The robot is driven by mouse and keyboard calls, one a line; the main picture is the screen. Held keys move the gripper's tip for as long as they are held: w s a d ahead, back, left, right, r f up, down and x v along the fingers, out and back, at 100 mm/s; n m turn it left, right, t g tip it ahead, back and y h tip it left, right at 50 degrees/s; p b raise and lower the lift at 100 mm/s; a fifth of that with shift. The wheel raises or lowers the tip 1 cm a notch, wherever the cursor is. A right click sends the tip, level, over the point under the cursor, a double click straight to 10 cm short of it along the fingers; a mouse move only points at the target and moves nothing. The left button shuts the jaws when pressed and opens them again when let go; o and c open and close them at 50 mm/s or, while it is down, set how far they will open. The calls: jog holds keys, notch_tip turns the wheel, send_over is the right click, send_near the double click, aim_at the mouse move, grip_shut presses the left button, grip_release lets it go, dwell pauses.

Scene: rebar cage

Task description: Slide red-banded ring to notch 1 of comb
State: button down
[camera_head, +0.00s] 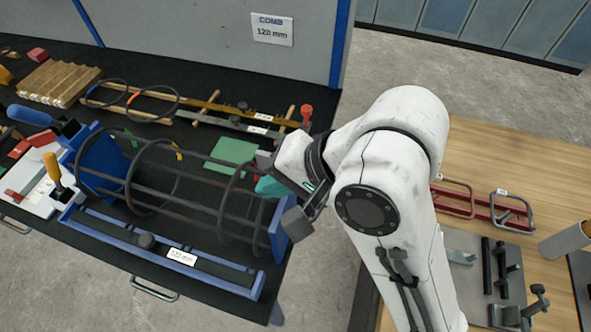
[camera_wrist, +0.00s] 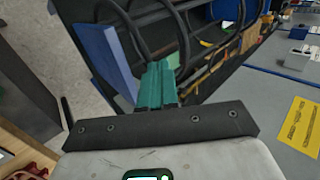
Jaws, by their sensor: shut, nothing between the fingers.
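A cage of dark rods and rings (camera_head: 133,190) lies between a blue left end plate (camera_head: 100,165) and a blue right end plate (camera_head: 279,235). I cannot make out a red band on its rings. A loose ring behind it (camera_head: 153,118) carries an orange-red mark. My gripper (camera_head: 268,188) is at the cage's right end; its teal fingers (camera_wrist: 157,85) are shut and empty, close to the rods and the blue plate (camera_wrist: 106,58) in the wrist view. A sign (camera_head: 272,30) reads "COMB 120 mm". Which strip is the comb, and its notches, I cannot tell.
A blue-edged rail (camera_head: 215,278) with a label, seemingly 135 mm, runs along the cage's front. Long bars (camera_head: 215,110) lie behind the cage. A green pad (camera_head: 232,151) and hand tools surround it. A wooden bench (camera_head: 490,150) with red clamps stands at right.

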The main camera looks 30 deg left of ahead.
jog(key=shift+s+a+f+p, duration=0.15)
jog(key=shift+s+a, duration=0.1)
jog(key=shift+a, duration=0.7)
jog(key=shift+s+a+f+p, duration=0.15)
jog(key=shift+s+a, duration=0.05)
jog(key=shift+a, duration=0.75)
jog(key=shift+s+a+p, duration=0.25)
jog(key=shift+a+p, duration=0.5)
jog(key=shift+a, duration=0.2)
jog(key=shift+s+a+p, duration=0.25)
jog(key=shift+a+p, duration=0.55)
jog(key=shift+a, duration=0.15)
jog(key=shift+s+a+p, duration=0.25)
jog(key=shift+a+p, duration=0.5)
jog(key=shift+a, duration=0.2)
